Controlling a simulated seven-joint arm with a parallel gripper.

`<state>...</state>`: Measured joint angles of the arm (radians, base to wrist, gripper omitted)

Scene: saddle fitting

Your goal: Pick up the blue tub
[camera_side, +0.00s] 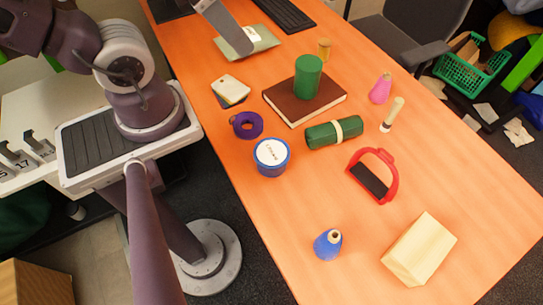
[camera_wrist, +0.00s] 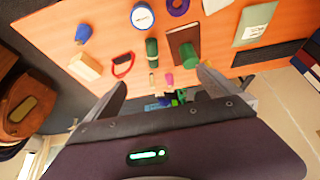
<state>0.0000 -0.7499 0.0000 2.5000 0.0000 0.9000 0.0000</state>
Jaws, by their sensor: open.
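The blue tub (camera_side: 271,158) is a short round tub with a white, labelled lid. It stands upright on the orange table near the table's left edge in the side view. It also shows at the top of the wrist view (camera_wrist: 143,16). My gripper (camera_wrist: 162,82) has its two grey fingers spread wide in the wrist view, with nothing held between them. The tub lies beyond the fingertips, clear of them. In the side view a grey piece at the top edge may be part of my gripper, but I cannot tell.
A purple tape roll (camera_side: 246,125) sits just behind the tub, and a green roll with a pale band (camera_side: 334,132) lies to its right. A brown book (camera_side: 285,105) bears a green cylinder (camera_side: 308,76). Table around the tub's front is bare.

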